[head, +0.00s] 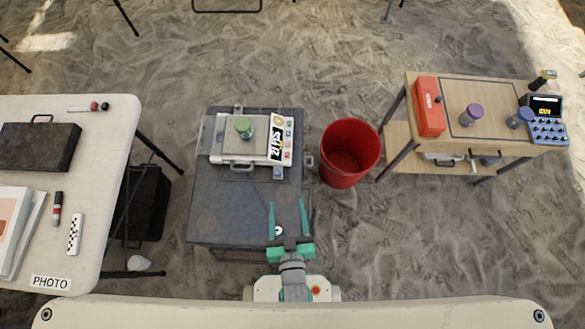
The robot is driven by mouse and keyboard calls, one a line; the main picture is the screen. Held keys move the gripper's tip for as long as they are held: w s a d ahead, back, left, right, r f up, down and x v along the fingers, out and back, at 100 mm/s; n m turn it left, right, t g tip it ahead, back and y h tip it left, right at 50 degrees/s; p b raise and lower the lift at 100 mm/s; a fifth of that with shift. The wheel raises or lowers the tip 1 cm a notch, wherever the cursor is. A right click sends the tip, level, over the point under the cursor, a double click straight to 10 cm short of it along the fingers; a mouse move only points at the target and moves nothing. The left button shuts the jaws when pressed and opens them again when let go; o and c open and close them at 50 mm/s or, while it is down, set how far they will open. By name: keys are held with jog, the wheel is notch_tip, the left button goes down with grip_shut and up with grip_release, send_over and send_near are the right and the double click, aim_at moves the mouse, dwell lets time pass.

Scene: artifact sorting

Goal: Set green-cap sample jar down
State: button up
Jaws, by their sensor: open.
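The green-cap sample jar (243,127) stands upright on the grey top plate of a white case-like device (238,157). That device sits at the back of a dark grey table (230,215) in the middle of the view. My gripper (288,204) is open and empty over the right front part of this table. Its two green fingers point away from me, toward the device. The gripper is in front of the jar and to its right, clearly apart from it. A small white round spot (278,231) shows between the fingers.
A red bucket (350,153) stands on the sand right of the table. A wooden table (480,133) farther right holds a red box (430,106), a purple-cap jar (471,114), a blue-cap jar (520,117) and a blue keypad device (546,120). A white table (110,190) is at left.

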jog(key=s+d+r+m+h, duration=0.1)
jog(key=s+r, duration=0.8)
jog(key=r, duration=0.4)
jog(key=shift+d+t+h, duration=0.3)
jog(key=shift+t, duration=0.1)
